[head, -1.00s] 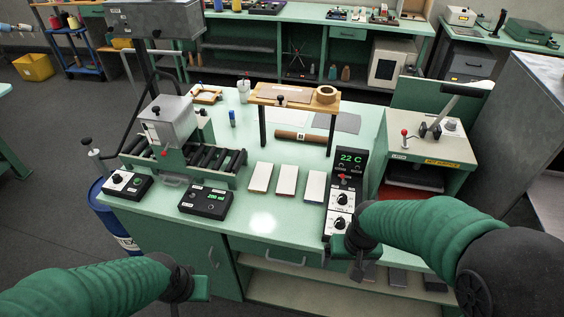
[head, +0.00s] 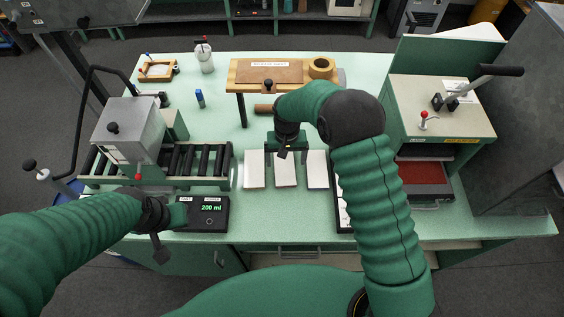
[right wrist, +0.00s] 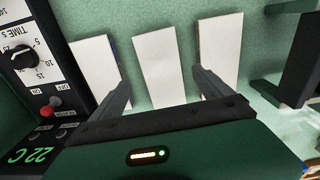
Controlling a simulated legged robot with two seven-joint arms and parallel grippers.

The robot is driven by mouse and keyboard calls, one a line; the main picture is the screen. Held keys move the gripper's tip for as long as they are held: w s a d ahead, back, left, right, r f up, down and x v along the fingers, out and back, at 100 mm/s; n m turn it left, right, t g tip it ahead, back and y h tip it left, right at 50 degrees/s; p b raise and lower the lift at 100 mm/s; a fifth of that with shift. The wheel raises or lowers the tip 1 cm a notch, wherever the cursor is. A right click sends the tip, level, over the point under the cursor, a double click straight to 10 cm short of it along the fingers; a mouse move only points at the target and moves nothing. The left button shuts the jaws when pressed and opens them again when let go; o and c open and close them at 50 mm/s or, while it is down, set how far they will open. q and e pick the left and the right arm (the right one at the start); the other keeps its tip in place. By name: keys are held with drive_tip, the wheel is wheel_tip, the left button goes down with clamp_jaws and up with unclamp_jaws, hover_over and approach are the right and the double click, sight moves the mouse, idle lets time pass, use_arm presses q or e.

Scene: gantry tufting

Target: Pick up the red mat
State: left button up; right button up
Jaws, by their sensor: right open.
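Three pale-topped mats lie side by side on the green bench: a left mat (head: 254,169), a middle mat (head: 285,170) and a right mat (head: 317,170). Their tops look white, so I cannot tell which is the red one. A red surface (head: 420,174) also shows inside the press at the right. My right gripper (head: 286,150) is above the far end of the middle mat. In the right wrist view its open, empty fingers (right wrist: 163,80) span the middle mat (right wrist: 158,68). My left gripper (head: 168,235) hangs at the bench's front left, its jaws unclear.
A wooden shelf (head: 243,75) stands behind the mats. The control panel (right wrist: 28,70) is close beside the mats, partly hidden by my right arm in the head view.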

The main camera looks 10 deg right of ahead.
sight(285, 167)
drive_tip(key=shift+s+d+f+p, duration=0.1)
drive_tip(key=shift+d+f+p, duration=0.1)
drive_tip(key=shift+f, duration=0.25)
drive_tip(key=shift+s+d+f+p, duration=0.1)
drive_tip(key=shift+f+p, duration=0.1)
drive_tip(key=shift+f, duration=0.25)
drive_tip(key=f, duration=0.1)
drive_tip(key=w+f, duration=0.1)
drive_tip(key=f, duration=0.1)
drive_tip(key=shift+w+a, duration=0.15)
drive_tip(key=shift+a, duration=0.45)
drive_tip(key=shift+s+a+r, duration=0.2)
drive_tip(key=shift+a, duration=0.1)
drive_tip(key=c, duration=0.4)
drive_tip(key=shift+d+f, duration=0.1)
drive_tip(key=shift+d, duration=0.15)
drive_tip(key=c, duration=0.5)
drive_tip(key=shift+d, duration=0.45)
drive_tip(key=c, duration=0.6)
use_arm(q)
drive_tip(key=shift+w+d+r, duration=0.3)
drive_tip(key=shift+w+r, duration=0.1)
drive_tip(key=shift+r, duration=0.15)
use_arm(e)
drive_tip(key=shift+o, duration=0.2)
drive_tip(key=shift+a, duration=0.1)
